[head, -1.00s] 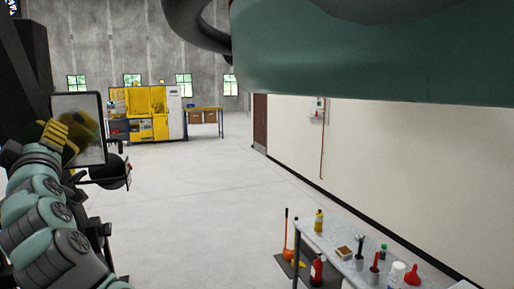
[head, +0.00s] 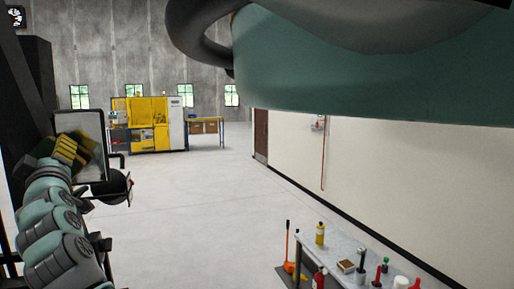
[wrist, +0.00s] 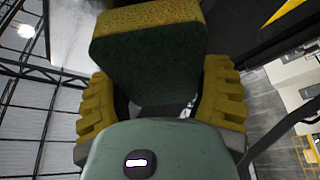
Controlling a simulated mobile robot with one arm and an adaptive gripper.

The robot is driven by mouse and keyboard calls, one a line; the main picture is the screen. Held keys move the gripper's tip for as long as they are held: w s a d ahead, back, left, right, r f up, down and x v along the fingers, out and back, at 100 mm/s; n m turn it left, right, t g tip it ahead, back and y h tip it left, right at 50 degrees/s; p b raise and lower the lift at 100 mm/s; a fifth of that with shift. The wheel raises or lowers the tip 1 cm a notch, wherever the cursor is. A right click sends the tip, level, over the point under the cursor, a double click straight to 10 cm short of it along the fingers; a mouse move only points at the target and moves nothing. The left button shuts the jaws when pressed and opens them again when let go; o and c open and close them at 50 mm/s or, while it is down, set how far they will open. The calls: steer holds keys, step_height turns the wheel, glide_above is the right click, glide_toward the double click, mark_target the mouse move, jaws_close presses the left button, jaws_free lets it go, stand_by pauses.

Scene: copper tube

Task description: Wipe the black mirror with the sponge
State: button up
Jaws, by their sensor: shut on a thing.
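The mirror (head: 93,123) is a black-framed, upright rectangle with a greyish face at the left of the head view. My gripper (head: 66,150), with yellow ridged fingers, overlaps its left and lower part. In the wrist view my gripper (wrist: 160,95) is shut on the sponge (wrist: 148,60), a dark green block with a yellow layer on its far edge. A pale speckled surface left of the sponge seems to be the mirror face. I cannot tell whether the sponge touches it. The sponge's far side is hidden.
A dark round part on a bracket (head: 112,187) sits just below the mirror's right edge. A bench (head: 345,240) with bottles and tools stands at lower right, along a white wall. A yellow machine (head: 147,125) stands far back. The floor between is clear.

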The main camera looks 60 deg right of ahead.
mark_target(81, 143)
steer(key=shift+w+d, duration=0.15)
steer(key=shift+w, duration=0.15)
stand_by(0.4)
steer(key=shift+s+d+r+p, duration=0.1)
steer(key=shift+s+d+p, duration=0.5)
steer(key=shift+d+p, duration=0.15)
steer(key=shift+s+d+p, duration=0.55)
steer(key=shift+d+p, duration=0.1)
steer(key=shift+d, duration=0.2)
steer(key=shift+s+d+p, duration=0.5)
steer(key=shift+d+p, duration=0.3)
steer(key=shift+d, duration=0.05)
steer(key=shift+s+d+p, duration=0.45)
steer(key=shift+d+p, duration=0.35)
steer(key=shift+w+r+p, duration=0.15)
steer(key=shift+r+p, duration=0.35)
steer(key=shift+r, duration=0.3)
steer(key=shift+w+a+f+b, duration=0.25)
steer(key=shift+w+a+b, duration=0.4)
steer(key=shift+b, duration=0.5)
steer(key=shift+w+a+r+b, duration=0.15)
steer(key=shift+w+a+b, duration=0.45)
steer(key=shift+a+b, duration=0.4)
